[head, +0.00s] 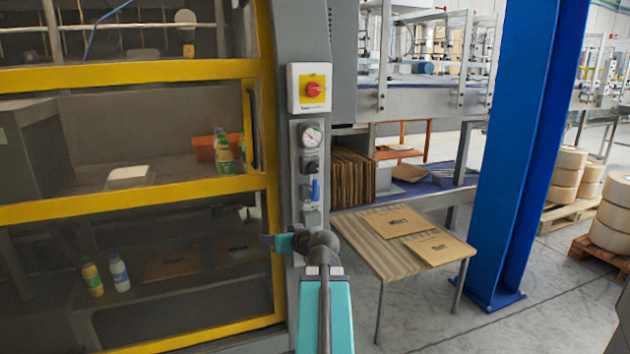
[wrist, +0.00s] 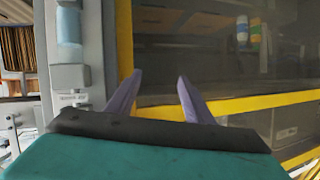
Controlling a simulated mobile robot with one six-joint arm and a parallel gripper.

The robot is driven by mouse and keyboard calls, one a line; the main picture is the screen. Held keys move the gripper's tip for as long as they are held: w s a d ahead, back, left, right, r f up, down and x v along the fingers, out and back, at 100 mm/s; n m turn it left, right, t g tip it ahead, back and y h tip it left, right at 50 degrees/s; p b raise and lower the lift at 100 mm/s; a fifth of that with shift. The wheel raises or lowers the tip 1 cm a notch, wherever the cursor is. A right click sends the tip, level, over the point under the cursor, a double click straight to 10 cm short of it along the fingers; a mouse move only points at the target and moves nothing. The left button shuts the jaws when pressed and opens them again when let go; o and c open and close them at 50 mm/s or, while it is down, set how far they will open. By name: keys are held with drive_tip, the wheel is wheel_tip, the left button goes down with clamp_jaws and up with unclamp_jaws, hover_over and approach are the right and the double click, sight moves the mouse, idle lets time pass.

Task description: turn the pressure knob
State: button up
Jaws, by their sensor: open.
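The pressure gauge (head: 312,135) has a white round face and sits on the grey column, under the red switch. A dark knob (head: 310,163) sits directly below it; it looks like the pressure knob, but its markings are too small to read. My gripper (head: 267,240) is lower and to the left of the knob, in front of the yellow door frame. In the wrist view my gripper (wrist: 160,76) shows two purple fingers spread apart, with nothing between them. I cannot make out the knob in the wrist view.
A red switch (head: 314,90) is above the gauge. A slatted table (head: 375,250) with cardboard and a blue pillar (head: 520,150) stand to the right.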

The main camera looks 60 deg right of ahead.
drive_tip(key=s+d+r+t+h+b, duration=0.1)
drive_tip(key=s+d+r+h+b, duration=0.15)
drive_tip(key=s+d+r, duration=0.55)
drive_tip(key=t+h+b, duration=0.1)
drive_tip(key=h, duration=0.2)
approach(314, 169)
drive_tip(key=shift+m, duration=0.4)
drive_tip(key=v, duration=0.5)
drive_tip(key=shift+s+a+f, duration=0.1)
drive_tip(key=shift+s+a, duration=0.05)
drive_tip(key=shift+a, duration=0.2)
drive_tip(key=shift+w+d+p, duration=0.35)
drive_tip(key=shift+w+p, duration=0.15)
drive_tip(key=shift+p, duration=1.05)
drive_tip(key=p+x, duration=0.1)
drive_tip(key=p, duration=0.4)
drive_tip(key=shift+w+d, duration=0.2)
drive_tip(key=shift+p+x, duration=0.7)
drive_tip(key=shift+x, duration=4.85)
drive_tip(key=shift+d, duration=0.1)
